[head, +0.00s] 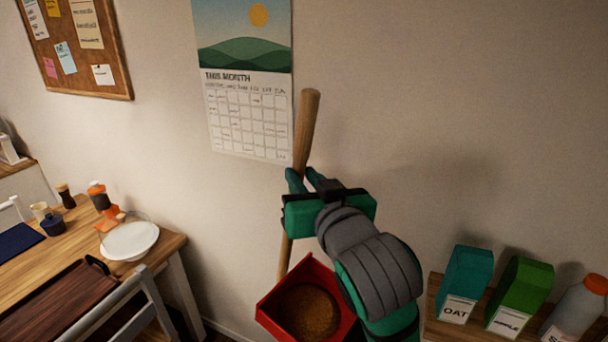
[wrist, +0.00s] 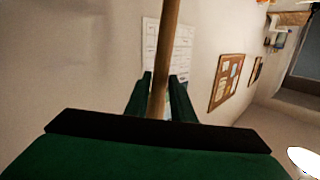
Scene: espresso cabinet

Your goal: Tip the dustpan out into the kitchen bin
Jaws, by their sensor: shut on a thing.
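My gripper (head: 304,180) is shut on the long wooden handle (head: 307,115) of the dustpan in front of the wall. In the wrist view the handle (wrist: 165,60) runs up between the two fingers. The red dustpan (head: 265,302) hangs below my gripper in the head view, with its open top facing up toward the camera. A brown heap (head: 307,311) lies in it. My gripper and forearm cover part of its right side. No kitchen bin shows in either view.
A wooden table (head: 165,247) at the left holds a white plate (head: 131,241), a brown tray (head: 55,305) and condiment bottles. A grey chair back (head: 100,310) stands before it. Cartons (head: 519,290) and a bottle (head: 577,308) stand on a shelf at the lower right. A calendar (head: 245,90) hangs behind the handle.

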